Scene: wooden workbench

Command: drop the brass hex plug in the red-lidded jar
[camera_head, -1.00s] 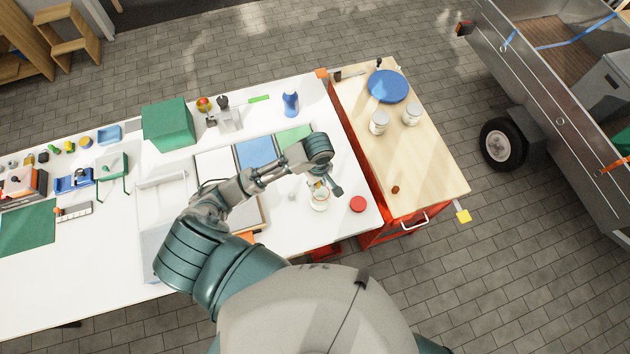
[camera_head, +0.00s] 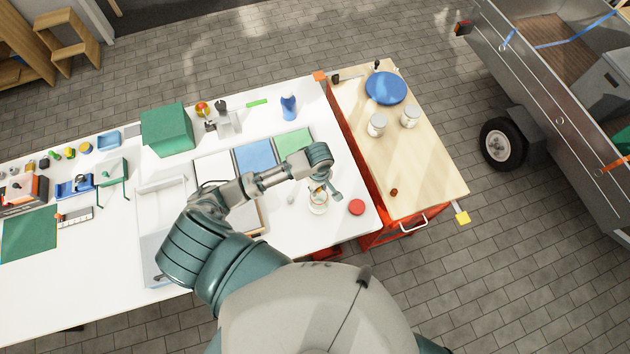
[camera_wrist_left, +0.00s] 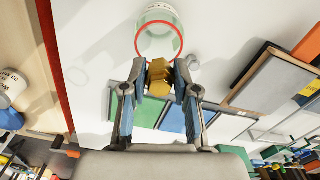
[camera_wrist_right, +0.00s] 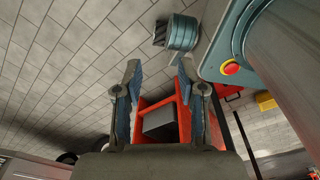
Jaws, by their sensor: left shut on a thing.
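The brass hex plug (camera_wrist_left: 159,78) is between the fingertips of my left gripper (camera_wrist_left: 158,84), which is shut on it. The glass jar (camera_wrist_left: 147,42) has a red rim and an open mouth, just beyond the plug in the left wrist view. In the head view the jar (camera_head: 317,208) stands on the white bench near its front right, with my left gripper (camera_head: 327,187) above and beside it. A round red lid (camera_head: 357,207) lies on the bench right of the jar. My right gripper (camera_wrist_right: 157,78) is open and empty, away from the bench top.
A red cabinet with a wooden top (camera_head: 430,165) adjoins the bench on the right. Blue and green panels (camera_head: 254,155) lie behind the jar.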

